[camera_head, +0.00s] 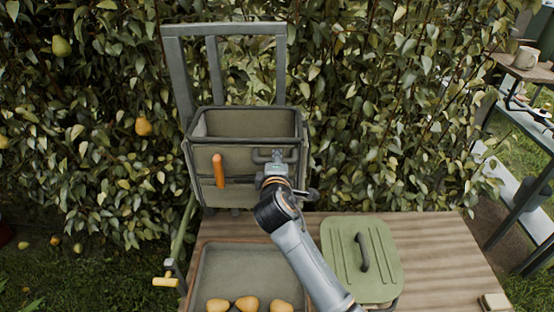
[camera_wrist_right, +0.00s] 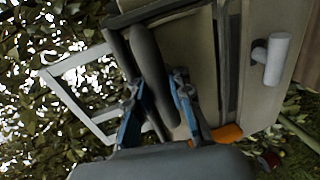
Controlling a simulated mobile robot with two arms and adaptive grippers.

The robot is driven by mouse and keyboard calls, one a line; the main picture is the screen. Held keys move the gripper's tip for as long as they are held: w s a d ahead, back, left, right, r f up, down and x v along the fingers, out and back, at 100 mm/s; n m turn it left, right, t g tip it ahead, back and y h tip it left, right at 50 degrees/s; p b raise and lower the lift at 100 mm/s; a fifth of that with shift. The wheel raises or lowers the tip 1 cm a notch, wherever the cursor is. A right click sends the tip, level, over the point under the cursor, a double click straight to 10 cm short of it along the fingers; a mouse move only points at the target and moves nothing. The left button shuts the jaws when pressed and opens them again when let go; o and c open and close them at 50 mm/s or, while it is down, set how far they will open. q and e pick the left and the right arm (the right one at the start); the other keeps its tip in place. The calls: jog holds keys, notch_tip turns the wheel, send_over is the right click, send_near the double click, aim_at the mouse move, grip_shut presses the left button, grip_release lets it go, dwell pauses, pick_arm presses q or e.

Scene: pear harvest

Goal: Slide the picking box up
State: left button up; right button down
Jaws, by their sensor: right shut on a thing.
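The picking box (camera_head: 237,155) is an olive-grey, open-topped box with dark edges. It sits upright against a grey rail frame (camera_head: 225,30) in front of the hedge, and I see no fruit in it. A dark bar handle (camera_wrist_right: 148,60) is on its front. My right gripper (camera_head: 276,158) reaches up to the front of the box and is shut on this handle. In the right wrist view my gripper's blue fingers (camera_wrist_right: 157,105) lie on either side of the bar. An orange lever (camera_head: 218,170) hangs on the box front, left of my gripper. My left gripper is not in view.
Below the box is a wooden table (camera_head: 440,250) with a grey tray (camera_head: 235,265) holding several pears and a green lid (camera_head: 380,250) with a dark handle. A yellow-handled tool (camera_head: 166,282) is at the table's left edge. Pears hang in the hedge at left.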

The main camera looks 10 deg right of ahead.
jog(key=c, duration=1.5)
grip_release()
jog(key=shift+a+r, duration=0.1)
jog(key=shift+r, duration=0.15)
jog(key=shift+c, duration=0.2)
jog(key=o, duration=0.3)
jog(key=shift+s+r, duration=0.1)
jog(key=shift+s, duration=0.1)
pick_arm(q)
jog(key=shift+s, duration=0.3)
pick_arm(e)
jog(key=shift+s, duration=0.2)
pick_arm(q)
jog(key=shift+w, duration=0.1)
pick_arm(e)
jog(key=shift+s, duration=0.2)
jog(key=v, duration=1.1)
jog(key=shift+s+r, duration=0.15)
jog(key=shift+s, duration=0.25)
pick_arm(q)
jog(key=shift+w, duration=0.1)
